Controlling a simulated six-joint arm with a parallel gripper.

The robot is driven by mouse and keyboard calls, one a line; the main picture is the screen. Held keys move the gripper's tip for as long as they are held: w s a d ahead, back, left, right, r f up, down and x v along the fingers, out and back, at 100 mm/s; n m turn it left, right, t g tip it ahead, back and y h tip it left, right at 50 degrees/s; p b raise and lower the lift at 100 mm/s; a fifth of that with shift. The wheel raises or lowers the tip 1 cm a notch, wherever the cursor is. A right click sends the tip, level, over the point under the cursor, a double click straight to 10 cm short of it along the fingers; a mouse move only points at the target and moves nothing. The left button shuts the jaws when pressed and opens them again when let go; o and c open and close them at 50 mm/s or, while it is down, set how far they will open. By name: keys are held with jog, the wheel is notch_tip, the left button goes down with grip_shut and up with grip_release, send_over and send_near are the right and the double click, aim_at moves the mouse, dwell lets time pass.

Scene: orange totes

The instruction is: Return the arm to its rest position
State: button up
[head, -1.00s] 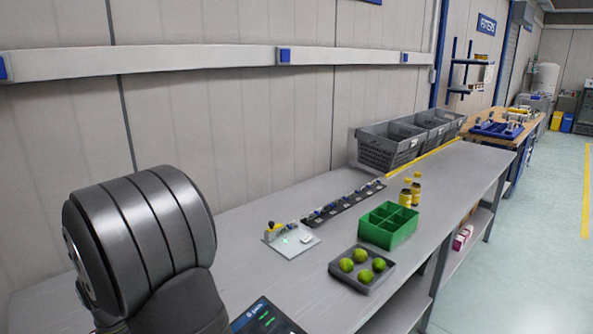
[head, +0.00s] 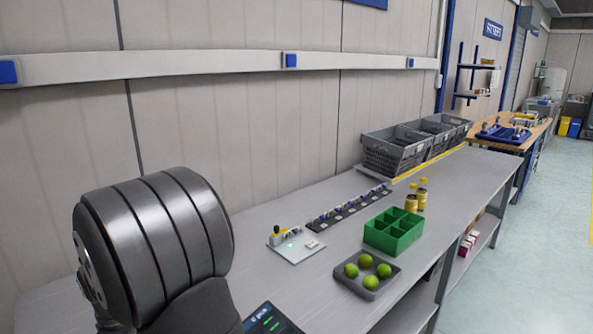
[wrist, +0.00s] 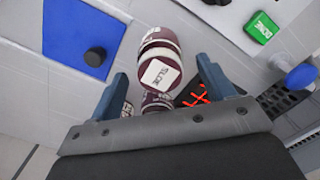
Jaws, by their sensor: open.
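My gripper (wrist: 162,66) shows in the wrist view with its two blue-grey fingers apart. Maroon containers with white labels (wrist: 160,55) appear between and beyond the fingers. I cannot tell how far they are from the fingertips, and no finger is clearly pressed on them. In the head view a thick, dark ribbed part of my own arm fills the lower left. My gripper is not visible there.
A long grey bench (head: 330,290) holds a tray of green fruit (head: 367,290), a green divided box (head: 395,231), yellow-capped bottles (head: 417,196) and a small board (head: 297,248). Grey crates (head: 396,160) stand farther back. The wrist view shows a blue square (wrist: 80,38) and a green block (wrist: 262,27).

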notch_tip(320, 180, down, 4)
jog(key=shift+d+r, duration=0.1)
jog(key=r, duration=0.5)
jog(key=shift+w+d, duration=0.2)
jog(key=shift+d, duration=0.05)
jog(key=w+d+r, duration=0.4)
jog(key=d+r, duration=0.3)
jog(key=d, duration=0.4)
jog(key=w+d+f+m, duration=0.4)
jog(key=w+d+m, duration=0.6)
jog(key=w+d, duration=0.1)
jog(key=w+d+f+m, duration=0.3)
jog(key=w+d+m, duration=0.7)
jog(key=d, duration=0.3)
jog(key=shift+w+d+f, duration=0.25)
jog(key=shift+w+f, duration=0.1)
jog(key=shift+w, duration=0.05)
jog(key=shift+c, duration=0.4)
